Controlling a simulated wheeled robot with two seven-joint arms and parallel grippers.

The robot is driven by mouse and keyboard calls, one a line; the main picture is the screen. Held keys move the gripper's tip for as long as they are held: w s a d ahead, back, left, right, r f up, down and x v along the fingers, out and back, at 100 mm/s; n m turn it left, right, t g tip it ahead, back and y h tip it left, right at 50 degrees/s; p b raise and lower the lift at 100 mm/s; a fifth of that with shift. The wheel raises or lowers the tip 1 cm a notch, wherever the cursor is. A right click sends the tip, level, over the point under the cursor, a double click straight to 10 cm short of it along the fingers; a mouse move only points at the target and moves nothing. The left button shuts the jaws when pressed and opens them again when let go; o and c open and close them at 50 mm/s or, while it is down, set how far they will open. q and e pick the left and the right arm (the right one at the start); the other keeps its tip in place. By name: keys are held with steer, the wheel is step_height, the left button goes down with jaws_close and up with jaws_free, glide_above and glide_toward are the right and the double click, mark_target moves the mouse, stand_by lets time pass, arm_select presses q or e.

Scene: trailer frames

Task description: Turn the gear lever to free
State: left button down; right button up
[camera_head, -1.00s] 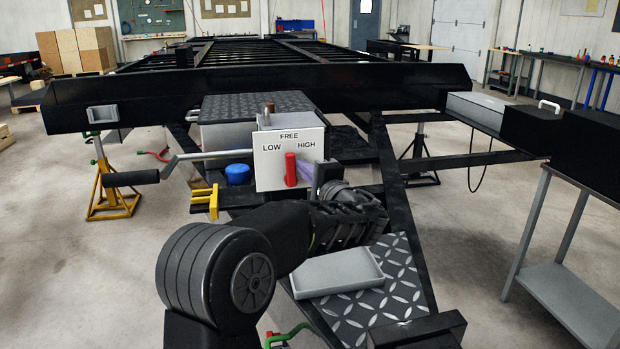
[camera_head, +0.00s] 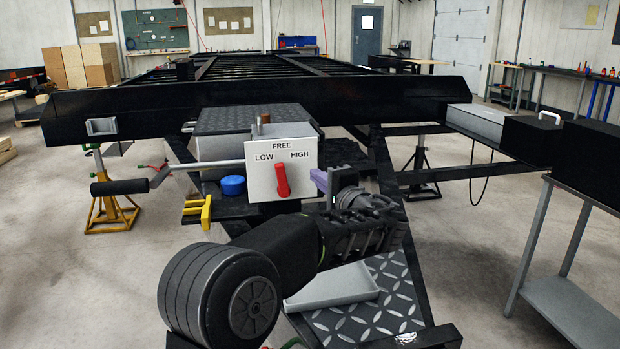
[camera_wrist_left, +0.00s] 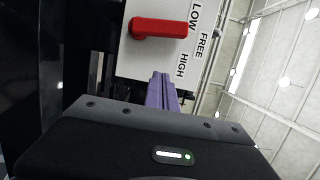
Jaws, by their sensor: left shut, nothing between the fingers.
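The red gear lever (camera_head: 282,180) sits on a white plate (camera_head: 257,185) marked LOW, FREE and HIGH. It stands nearly upright, its top pointing up toward FREE with a slight lean to the LOW side. In the left wrist view the lever (camera_wrist_left: 160,28) lies sideways in the turned picture, with the labels beyond its tip. My left gripper (camera_head: 319,179) has purple fingers and is just right of the plate, apart from the lever. Its fingers (camera_wrist_left: 160,88) are shut and empty in the wrist view. My right gripper is not in view.
A crank handle (camera_head: 120,187) sticks out left of the plate. A blue cap (camera_head: 232,186) and yellow clamp (camera_head: 198,211) are below it. A grey tray (camera_head: 335,287) lies under my left arm. The black trailer beam (camera_head: 380,95) crosses behind.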

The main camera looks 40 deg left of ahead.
arm_select(q)
steer(key=v, duration=0.8)
steer(key=shift+s+r, duration=0.3)
steer(key=shift+s, duration=0.1)
